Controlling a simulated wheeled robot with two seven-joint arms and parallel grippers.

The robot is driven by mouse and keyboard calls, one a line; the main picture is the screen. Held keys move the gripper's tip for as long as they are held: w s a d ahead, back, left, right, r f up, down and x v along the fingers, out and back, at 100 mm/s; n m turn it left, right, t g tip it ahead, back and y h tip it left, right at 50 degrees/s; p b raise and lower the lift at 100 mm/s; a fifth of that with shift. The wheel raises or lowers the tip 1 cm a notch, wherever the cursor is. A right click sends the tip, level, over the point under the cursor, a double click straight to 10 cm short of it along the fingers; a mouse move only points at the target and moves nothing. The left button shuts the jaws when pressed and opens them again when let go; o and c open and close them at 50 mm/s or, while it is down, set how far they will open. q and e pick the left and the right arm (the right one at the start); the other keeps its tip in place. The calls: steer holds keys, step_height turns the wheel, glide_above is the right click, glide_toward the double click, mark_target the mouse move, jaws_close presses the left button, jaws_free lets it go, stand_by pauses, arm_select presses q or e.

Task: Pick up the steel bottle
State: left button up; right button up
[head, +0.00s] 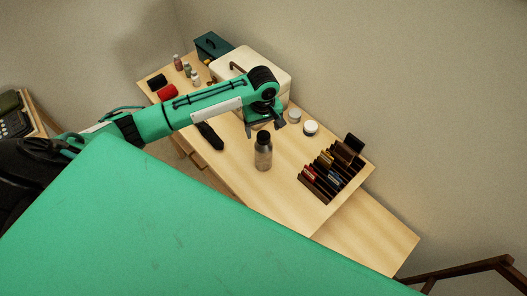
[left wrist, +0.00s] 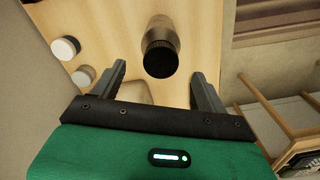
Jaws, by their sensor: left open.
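The steel bottle (head: 263,155) stands upright on the wooden table, grey with a black cap. My left gripper (head: 265,124) is above and just behind it in the head view, with its jaws open. In the left wrist view the bottle (left wrist: 161,50) shows from above, cap toward the camera, ahead of and roughly between the two open fingers (left wrist: 162,82). The fingers do not appear to touch it. My right gripper is in neither view.
Two white-lidded jars (head: 310,128) stand right of the bottle. A dark slotted rack (head: 330,175) is at the table's right end. A white case (head: 270,68), a dark green box (head: 213,46) and a red roll (head: 167,92) are farther back. Bare wood (head: 240,180) lies around the bottle.

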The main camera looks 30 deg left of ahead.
mark_target(264, 135)
arm_select(q)
steer(key=shift+s+d+f+p, duration=0.1)
steer(key=shift+f+p, duration=0.4)
steer(key=shift+f, duration=0.05)
step_height(264, 135, down, 4)
steer(key=shift+s+d+r+p, duration=0.15)
steer(key=shift+r+p, duration=0.1)
steer(key=shift+p, duration=0.5)
steer(key=shift+f, duration=0.45)
steer(key=shift+c, duration=0.3)
steer(key=c, duration=1.6)
steer(key=shift+r, duration=0.1)
steer(key=shift+r, duration=0.1)
